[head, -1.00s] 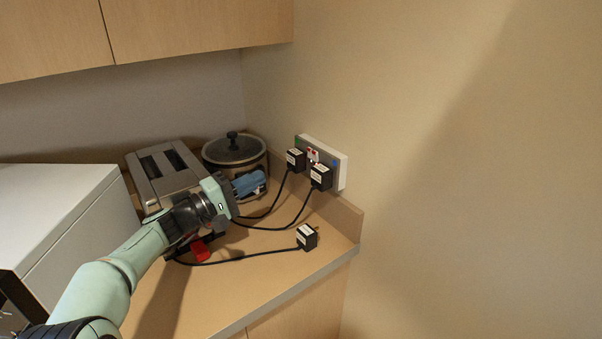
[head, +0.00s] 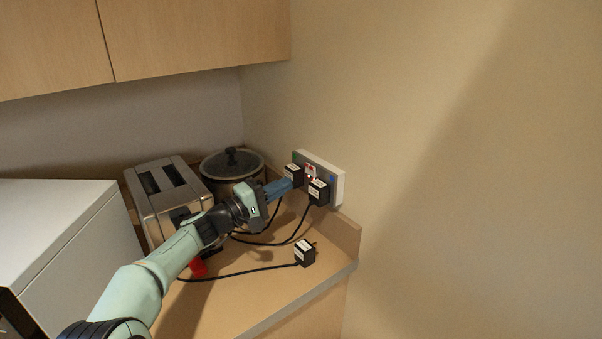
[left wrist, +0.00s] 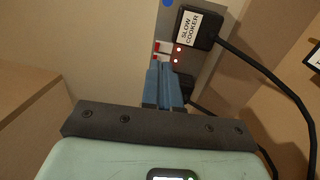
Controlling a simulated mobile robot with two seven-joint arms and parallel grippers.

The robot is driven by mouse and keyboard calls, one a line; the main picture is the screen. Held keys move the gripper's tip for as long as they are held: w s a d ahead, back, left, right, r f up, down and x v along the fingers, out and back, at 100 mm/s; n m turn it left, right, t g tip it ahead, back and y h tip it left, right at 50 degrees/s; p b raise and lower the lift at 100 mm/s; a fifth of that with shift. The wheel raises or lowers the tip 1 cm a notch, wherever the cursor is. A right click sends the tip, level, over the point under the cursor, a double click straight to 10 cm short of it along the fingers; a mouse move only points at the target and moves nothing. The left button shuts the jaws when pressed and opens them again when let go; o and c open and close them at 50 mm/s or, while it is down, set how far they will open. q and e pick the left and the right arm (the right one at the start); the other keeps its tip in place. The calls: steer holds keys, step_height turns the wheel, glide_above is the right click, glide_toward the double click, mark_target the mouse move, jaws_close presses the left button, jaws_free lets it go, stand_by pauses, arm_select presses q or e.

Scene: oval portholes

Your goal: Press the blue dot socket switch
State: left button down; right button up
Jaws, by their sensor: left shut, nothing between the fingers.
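The white double socket (head: 338,188) is on the right wall with a black plug in each half. Its blue dot (head: 333,179) is at the right end; it also shows at the top edge of the left wrist view (left wrist: 167,3). The red-marked switches (head: 310,168) are between the plugs; in the left wrist view (left wrist: 157,46) they are just beyond my fingertips. My left gripper (head: 289,183) is shut and empty, its blue fingers (left wrist: 164,84) pointing at the socket's middle. I cannot tell whether they touch it. My right gripper is not in view.
The plug labelled slow cooker (left wrist: 198,28) is beside the switches on the blue-dot side. The other plug (head: 293,171) is close to my fingertips. A loose plug (head: 305,253) lies on the counter. A toaster (head: 166,200) and slow cooker (head: 232,163) stand behind my arm.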

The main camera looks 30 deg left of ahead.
mark_target(311, 168)
arm_select(q)
steer(key=p+x, duration=0.1)
steer(key=x, duration=0.5)
steer(key=shift+w+d+p, duration=0.1)
steer(key=shift+w+p, duration=0.05)
steer(key=shift+p, duration=0.2)
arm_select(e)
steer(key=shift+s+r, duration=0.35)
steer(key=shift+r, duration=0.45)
arm_select(q)
steer(key=r+g+p, duration=0.1)
steer(key=p, duration=0.4)
steer(key=shift+w+d+r+g+y+p, duration=0.15)
steer(key=shift+r+g+y+p, duration=0.2)
steer(key=shift+g+y, duration=0.05)
steer(key=shift+f, duration=0.2)
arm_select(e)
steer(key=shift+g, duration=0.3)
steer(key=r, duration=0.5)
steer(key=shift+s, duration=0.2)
